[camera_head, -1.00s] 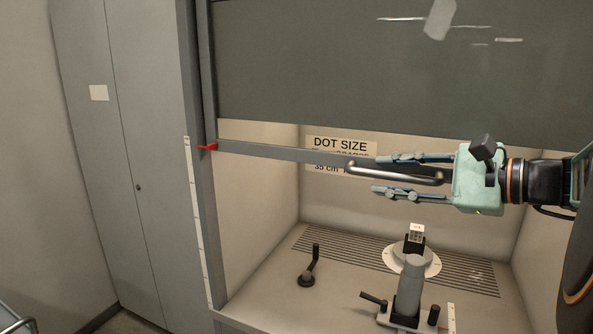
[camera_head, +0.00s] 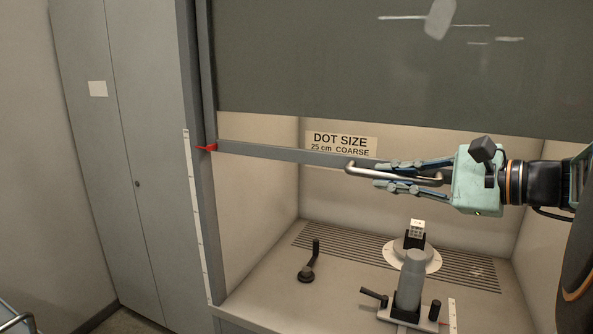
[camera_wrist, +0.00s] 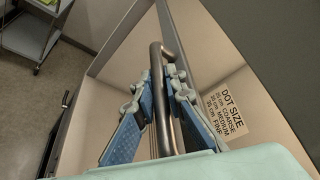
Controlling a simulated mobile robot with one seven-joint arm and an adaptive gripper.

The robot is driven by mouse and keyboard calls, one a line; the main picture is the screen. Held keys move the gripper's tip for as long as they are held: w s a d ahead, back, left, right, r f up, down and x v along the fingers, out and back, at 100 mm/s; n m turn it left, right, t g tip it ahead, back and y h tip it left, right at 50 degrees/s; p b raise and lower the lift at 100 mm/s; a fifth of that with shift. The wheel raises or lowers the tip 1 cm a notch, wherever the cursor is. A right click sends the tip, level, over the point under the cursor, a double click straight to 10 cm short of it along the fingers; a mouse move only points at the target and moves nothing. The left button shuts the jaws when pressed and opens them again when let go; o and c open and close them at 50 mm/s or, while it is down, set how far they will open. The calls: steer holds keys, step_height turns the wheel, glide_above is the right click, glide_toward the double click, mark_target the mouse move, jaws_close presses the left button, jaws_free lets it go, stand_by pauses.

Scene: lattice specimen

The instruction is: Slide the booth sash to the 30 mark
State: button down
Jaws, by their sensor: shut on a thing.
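The booth sash is a dark panel (camera_head: 400,65) with a grey bottom rail (camera_head: 270,151) and a bar handle (camera_head: 360,172). My gripper (camera_head: 405,175) is shut on the handle, one finger above it and one below. In the wrist view the blue-padded fingers (camera_wrist: 155,115) lie on either side of the handle (camera_wrist: 160,90). A red pointer (camera_head: 207,147) at the rail's left end stands near the top of a white scale strip (camera_head: 197,205). The scale's numbers are too small to read.
A grey cabinet (camera_head: 120,120) stands left.

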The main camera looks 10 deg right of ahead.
step_height(320, 180, down, 18)
steer(key=b, duration=1.3)
steer(key=shift+f, duration=0.15)
steer(key=c, duration=2)
jaws_free()
steer(key=shift+o, duration=0.2)
steer(key=v, duration=1.2)
